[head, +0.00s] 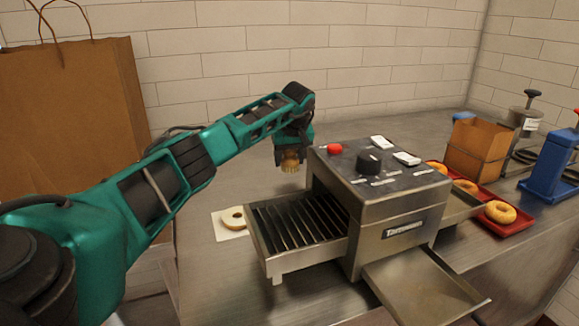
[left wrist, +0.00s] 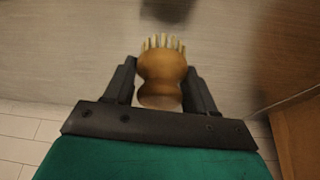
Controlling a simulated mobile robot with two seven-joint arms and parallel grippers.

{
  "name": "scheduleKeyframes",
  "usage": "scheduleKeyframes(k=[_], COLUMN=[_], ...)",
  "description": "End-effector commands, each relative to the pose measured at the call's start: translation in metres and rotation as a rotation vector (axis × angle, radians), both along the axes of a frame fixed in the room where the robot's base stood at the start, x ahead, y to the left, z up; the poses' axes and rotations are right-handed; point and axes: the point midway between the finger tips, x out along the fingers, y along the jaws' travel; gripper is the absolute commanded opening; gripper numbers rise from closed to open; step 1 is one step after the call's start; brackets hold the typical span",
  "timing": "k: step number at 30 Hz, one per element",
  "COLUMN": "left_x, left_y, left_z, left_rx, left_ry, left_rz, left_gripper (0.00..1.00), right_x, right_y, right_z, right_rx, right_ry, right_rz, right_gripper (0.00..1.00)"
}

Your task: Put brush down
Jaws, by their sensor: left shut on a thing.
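My left gripper (head: 290,150) is shut on a wooden brush (head: 290,163), which shows under it in the head view, left of the toaster's top. In the left wrist view the brush (left wrist: 162,72) sits between the two dark fingers, its rounded wooden body toward me and its pale bristles pointing away. The grey counter (left wrist: 60,40) lies beyond it. I cannot tell exactly how far the brush is above the counter. My right gripper is not in view.
A steel conveyor toaster (head: 385,235) stands right of the brush. A bagel half (head: 233,218) lies on a white sheet in front. Bagels lie on a red tray (head: 512,228) at right. A large paper bag (head: 70,120) is at left. The back counter (head: 215,182) is clear.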

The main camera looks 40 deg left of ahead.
Motion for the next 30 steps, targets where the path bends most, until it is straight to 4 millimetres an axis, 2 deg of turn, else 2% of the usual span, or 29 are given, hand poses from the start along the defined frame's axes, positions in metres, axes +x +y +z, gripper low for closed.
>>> scheduleKeyframes(k=[3, 5, 16, 17, 18, 24, 30], left_x=[0.000, 0.000, 0.000, 0.000, 0.000, 0.000, 0.000], left_y=[0.000, 0.000, 0.000, 0.000, 0.000, 0.000, 0.000], left_z=[-0.021, -0.026, -0.029, -0.029, -0.029, -0.029, -0.029], left_rx=[0.000, 0.000, 0.001, 0.000, 0.000, 0.001, 0.001], left_ry=[0.003, 0.002, 0.001, 0.000, 0.000, 0.001, 0.001], left_rz=[0.000, -0.001, -0.001, 0.000, 0.000, 0.000, 0.000], left_gripper=[0.31, 0.31, 0.31, 0.57, 0.61, 0.81, 0.81], right_x=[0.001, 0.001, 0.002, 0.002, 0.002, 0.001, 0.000], right_y=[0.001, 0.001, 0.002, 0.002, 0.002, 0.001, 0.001], right_z=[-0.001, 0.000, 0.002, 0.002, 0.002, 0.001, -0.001], right_rx=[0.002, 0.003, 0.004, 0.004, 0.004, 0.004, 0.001], right_ry=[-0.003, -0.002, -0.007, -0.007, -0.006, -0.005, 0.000], right_rz=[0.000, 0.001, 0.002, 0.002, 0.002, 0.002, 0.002], right_gripper=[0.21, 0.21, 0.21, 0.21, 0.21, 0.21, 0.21])
